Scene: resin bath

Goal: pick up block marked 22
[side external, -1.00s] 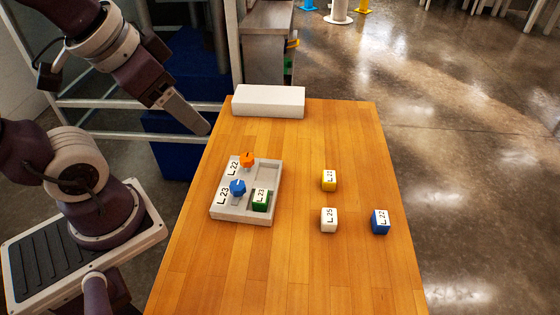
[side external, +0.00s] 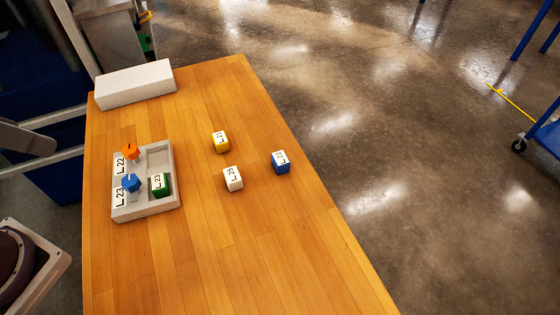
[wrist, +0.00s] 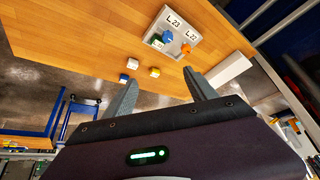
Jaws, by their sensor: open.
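The block marked 22 is a blue cube (side external: 281,162) with a white top label. It stands on the wooden table near its right edge in the side view. A small blue patch by the left fingertip in the wrist view (wrist: 124,77) appears to be this block, partly hidden. My gripper (wrist: 160,77) is open and empty, its two grey fingers apart. In the side view my arm is mostly out of frame at the left edge.
A white block (side external: 233,178) and a yellow block (side external: 220,141) stand left of the blue one. A grey tray (side external: 155,207) holds a green block (side external: 160,185), an orange knob (side external: 131,150) and a blue knob (side external: 131,183). A white box (side external: 135,84) lies behind. The front table is clear.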

